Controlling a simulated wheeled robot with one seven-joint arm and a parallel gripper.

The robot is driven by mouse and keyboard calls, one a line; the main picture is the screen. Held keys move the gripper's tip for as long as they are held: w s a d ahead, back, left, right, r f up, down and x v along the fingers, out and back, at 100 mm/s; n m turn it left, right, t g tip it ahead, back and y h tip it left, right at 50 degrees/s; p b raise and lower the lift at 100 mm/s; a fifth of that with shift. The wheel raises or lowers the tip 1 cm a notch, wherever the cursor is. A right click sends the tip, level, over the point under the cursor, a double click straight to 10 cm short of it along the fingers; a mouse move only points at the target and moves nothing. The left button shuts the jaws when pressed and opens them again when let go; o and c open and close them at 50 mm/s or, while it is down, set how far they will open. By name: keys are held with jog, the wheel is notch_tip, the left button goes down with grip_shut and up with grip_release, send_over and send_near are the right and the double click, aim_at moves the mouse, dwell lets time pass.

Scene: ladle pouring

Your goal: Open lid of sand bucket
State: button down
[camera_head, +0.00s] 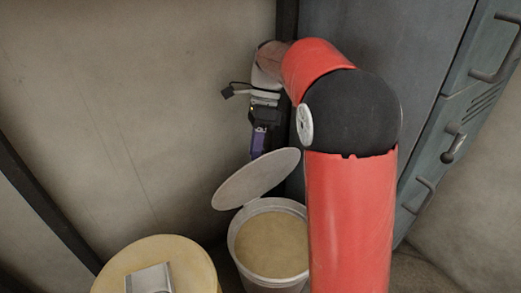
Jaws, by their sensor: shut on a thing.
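The sand bucket (235,245) is a white, round pail at the bottom middle. Tan sand (272,245) shows inside it. Its pale round lid (250,181) is raised and tilted above the left and back of the rim, so the mouth is open. My gripper (257,153) hangs down from my red arm, with its tip at the upper edge of the lid. It is shut on the lid's edge, though the exact contact is small and hard to make out. Part of the bucket's right side is hidden by my arm.
A round yellowish stool or table top (197,268) stands at the lower left with a small grey block (149,279) on it. A blue-grey metal cabinet (425,45) with handles stands at the right. A beige wall (120,90) is behind on the left.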

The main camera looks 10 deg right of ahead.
jog(key=shift+w+d+f, duration=0.2)
jog(key=shift+d+f, duration=0.15)
jog(key=shift+f, duration=0.1)
jog(key=c, duration=1.1)
grip_release()
jog(key=shift+w, duration=0.1)
jog(key=shift+r, duration=0.15)
